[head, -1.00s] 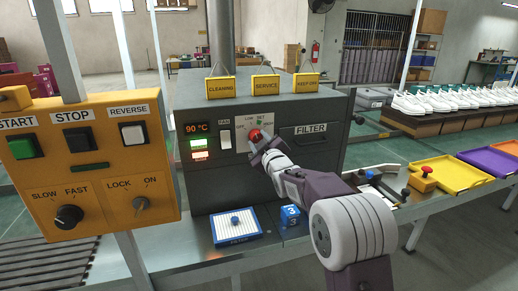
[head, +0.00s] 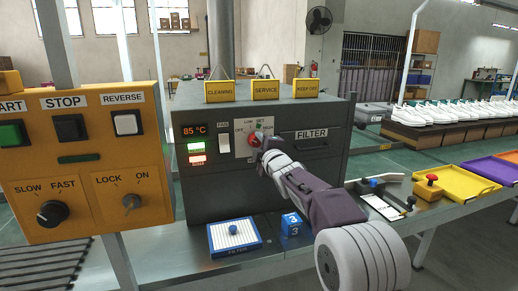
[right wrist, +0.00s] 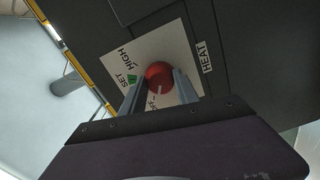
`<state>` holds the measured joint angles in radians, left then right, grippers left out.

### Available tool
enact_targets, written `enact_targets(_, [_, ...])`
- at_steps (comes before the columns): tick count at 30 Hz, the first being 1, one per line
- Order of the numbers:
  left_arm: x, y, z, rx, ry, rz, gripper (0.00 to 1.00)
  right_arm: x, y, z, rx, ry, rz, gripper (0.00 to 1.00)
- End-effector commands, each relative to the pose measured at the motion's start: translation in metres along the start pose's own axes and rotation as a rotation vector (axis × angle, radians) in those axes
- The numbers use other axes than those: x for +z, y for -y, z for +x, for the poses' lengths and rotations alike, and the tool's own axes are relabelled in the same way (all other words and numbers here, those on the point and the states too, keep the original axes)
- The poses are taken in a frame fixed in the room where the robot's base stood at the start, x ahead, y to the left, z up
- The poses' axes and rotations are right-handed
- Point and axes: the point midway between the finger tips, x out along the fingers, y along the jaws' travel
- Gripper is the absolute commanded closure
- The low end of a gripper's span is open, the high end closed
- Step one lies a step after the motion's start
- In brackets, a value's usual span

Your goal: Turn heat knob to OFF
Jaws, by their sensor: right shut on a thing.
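The red heat knob (head: 255,140) sits on a pale dial plate (head: 241,129) on the front of the dark grey oven. In the right wrist view the knob (right wrist: 159,75) is between the two fingers of my right gripper (right wrist: 160,88), which is shut on it. The knob's white pointer line faces the OFF lettering, which a finger partly covers. SET, HIGH and HEAT show around it. In the head view my right gripper (head: 262,145) covers the knob's lower right. My left gripper is not in view.
The temperature display (head: 194,131) reads 85 °C. A white FAN switch (head: 224,143) is left of the dial and a FILTER drawer (head: 312,141) right. An orange control panel (head: 90,165) stands at left.

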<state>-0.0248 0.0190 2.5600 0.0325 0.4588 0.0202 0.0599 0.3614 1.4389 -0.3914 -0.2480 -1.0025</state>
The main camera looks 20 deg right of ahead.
Motion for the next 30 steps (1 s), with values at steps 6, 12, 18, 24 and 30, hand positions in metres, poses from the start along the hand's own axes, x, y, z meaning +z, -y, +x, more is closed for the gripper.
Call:
enact_targets(6, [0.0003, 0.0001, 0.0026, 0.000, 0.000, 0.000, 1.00, 0.0000, 0.0007, 0.0001, -0.002, 0.000, -0.028, 1.00])
enact_targets(12, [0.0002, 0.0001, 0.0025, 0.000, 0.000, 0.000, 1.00, -0.0001, 0.0004, 0.0001, -0.002, 0.000, -0.031, 1.00])
enact_targets(18, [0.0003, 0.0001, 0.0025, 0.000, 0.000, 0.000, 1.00, -0.0001, 0.0005, 0.0001, -0.002, 0.000, -0.031, 0.55])
enact_targets(24, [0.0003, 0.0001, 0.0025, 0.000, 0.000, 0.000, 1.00, -0.0001, 0.0003, 0.0001, -0.001, 0.000, -0.029, 0.41])
enact_targets(30, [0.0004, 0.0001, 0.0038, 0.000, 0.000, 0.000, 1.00, 0.0000, 0.0005, -0.0030, -0.001, 0.000, -0.029, 0.41])
